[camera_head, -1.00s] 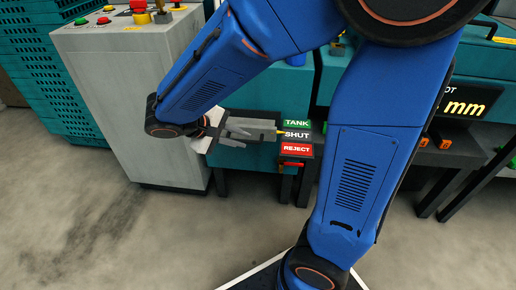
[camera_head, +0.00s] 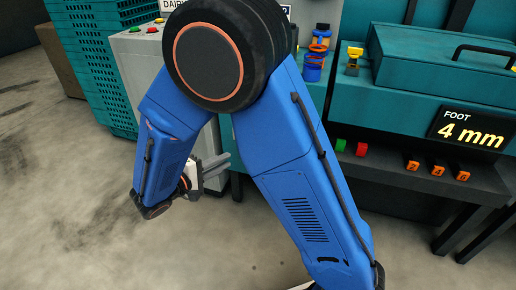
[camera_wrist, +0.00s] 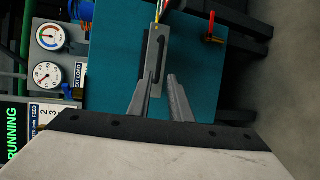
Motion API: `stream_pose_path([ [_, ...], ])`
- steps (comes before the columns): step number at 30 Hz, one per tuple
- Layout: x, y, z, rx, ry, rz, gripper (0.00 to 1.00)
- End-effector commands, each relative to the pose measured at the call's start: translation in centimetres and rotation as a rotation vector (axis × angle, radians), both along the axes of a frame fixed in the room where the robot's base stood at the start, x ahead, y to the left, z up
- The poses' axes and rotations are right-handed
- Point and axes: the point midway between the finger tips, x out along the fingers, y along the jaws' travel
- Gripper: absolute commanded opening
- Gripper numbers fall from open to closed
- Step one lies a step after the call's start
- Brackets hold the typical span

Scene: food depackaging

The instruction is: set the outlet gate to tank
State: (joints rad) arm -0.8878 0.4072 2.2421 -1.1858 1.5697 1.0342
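In the wrist view, a grey plate with a dark bar-like handle (camera_wrist: 155,50) lies on a teal panel (camera_wrist: 110,50); it appears to be the outlet gate. A thin yellow piece (camera_wrist: 160,12) shows at its upper end, by the picture's edge. The TANK, SHUT and REJECT labels are not readable now; my arm covers that area in the head view. My gripper (camera_wrist: 160,78) is open, with a gap between its fingers. Its tips appear close to the plate's lower end; contact cannot be told. My gripper also shows in the head view (camera_head: 222,168).
A red-handled lever (camera_wrist: 213,28) stands right of the plate. Two dial gauges (camera_wrist: 50,37) are at left. In the head view, the machine with the "4 mm" display (camera_head: 470,130) and orange numbered blocks (camera_head: 438,170) stands right. Teal crates (camera_head: 95,70) stand left. Floor at left is clear.

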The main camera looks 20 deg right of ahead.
Motion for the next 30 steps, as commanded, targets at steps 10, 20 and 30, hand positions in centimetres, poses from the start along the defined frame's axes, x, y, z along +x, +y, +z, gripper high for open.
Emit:
stream_pose_path([
  [10, 2.6, -4.7, -0.9, 0.0, 0.002, -0.005, 0.18],
  [20, 5.3, -9.1, -1.9, 0.001, 0.002, -0.005, 0.18],
  [30, 7.7, -12.9, -2.7, 0.001, 0.002, -0.004, 0.18],
])
